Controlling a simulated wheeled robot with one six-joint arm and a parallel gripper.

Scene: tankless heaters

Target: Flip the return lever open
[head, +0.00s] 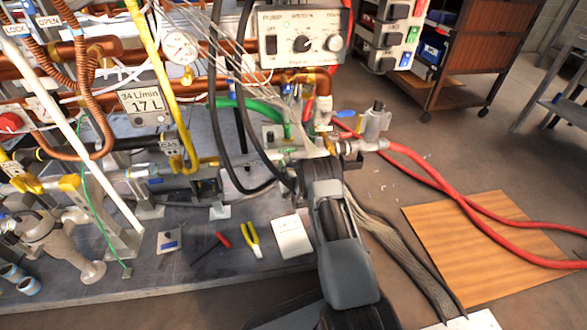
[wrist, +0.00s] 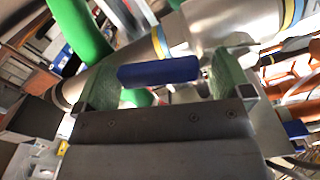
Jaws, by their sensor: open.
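A blue lever handle (wrist: 158,71) lies crosswise between the two green-padded fingers of my gripper (wrist: 162,82) in the wrist view. The fingers are spread, with one at each end of the handle, and I see a gap at the right end. I cannot tell whether the left finger touches it. The handle sits in front of a silvery pipe. In the head view my gripper is mostly hidden by my own arm, close to the pipe fittings at the bench's right end. A blue handle (head: 345,114) shows just beyond it there. I cannot tell which handle is the return lever.
A green hose (wrist: 80,30) rises beside the left finger. Red hoses (head: 430,172) run right across the floor past a wooden board (head: 500,240). A pump control box (head: 303,37) hangs above.

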